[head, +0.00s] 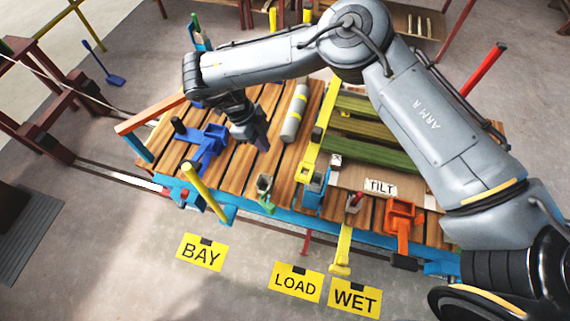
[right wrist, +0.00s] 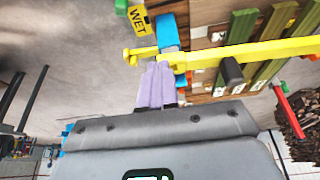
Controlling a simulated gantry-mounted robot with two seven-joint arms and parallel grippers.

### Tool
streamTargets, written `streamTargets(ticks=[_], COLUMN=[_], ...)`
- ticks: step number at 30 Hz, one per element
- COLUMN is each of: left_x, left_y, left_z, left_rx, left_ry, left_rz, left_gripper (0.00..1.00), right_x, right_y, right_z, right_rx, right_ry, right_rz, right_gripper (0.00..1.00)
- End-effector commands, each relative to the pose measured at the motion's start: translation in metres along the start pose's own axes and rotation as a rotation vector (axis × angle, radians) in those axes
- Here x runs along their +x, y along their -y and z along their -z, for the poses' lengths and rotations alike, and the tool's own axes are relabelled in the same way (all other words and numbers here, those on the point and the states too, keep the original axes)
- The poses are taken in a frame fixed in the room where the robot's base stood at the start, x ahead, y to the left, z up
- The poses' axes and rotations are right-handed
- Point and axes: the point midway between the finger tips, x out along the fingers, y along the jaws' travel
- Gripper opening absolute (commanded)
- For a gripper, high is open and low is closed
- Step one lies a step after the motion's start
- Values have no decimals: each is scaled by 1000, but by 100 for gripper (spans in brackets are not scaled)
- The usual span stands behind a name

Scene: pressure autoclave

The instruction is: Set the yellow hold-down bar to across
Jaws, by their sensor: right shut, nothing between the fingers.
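The yellow hold-down bar (head: 316,130) runs front to back along the left side of the green timbers in the head view. Its near end is by a blue block (head: 314,188) at the bench's front. My right gripper (head: 263,146) is shut and empty, pointing down left of the bar. In the wrist view its purple fingertips (right wrist: 157,68) appear close to the bar's pronged end; I cannot tell whether they touch. My left gripper is not in view.
Green timbers (head: 366,128) lie right of the bar. A grey cylinder (head: 294,113) lies between my gripper and the bar. A blue clamp (head: 209,143) is to the left; an orange clamp (head: 402,215) and TILT sign (head: 381,187) are to the right.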

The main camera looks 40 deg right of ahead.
Motion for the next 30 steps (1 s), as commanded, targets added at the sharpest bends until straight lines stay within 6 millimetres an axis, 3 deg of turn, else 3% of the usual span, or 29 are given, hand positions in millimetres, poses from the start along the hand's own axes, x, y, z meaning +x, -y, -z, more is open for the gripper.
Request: streamTargets(ticks=[8, 21, 30], left_x=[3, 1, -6], left_y=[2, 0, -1], left_z=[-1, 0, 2], left_rx=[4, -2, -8], left_ry=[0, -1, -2], left_rz=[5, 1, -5], left_gripper=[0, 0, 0], right_x=[20, 98, 107], right_y=[6, 6, 6], right_z=[4, 6, 35], right_rx=[11, 11, 11], right_ry=[-5, -4, -3], right_rz=[-1, 0, 1], right_gripper=[0, 0, 0])
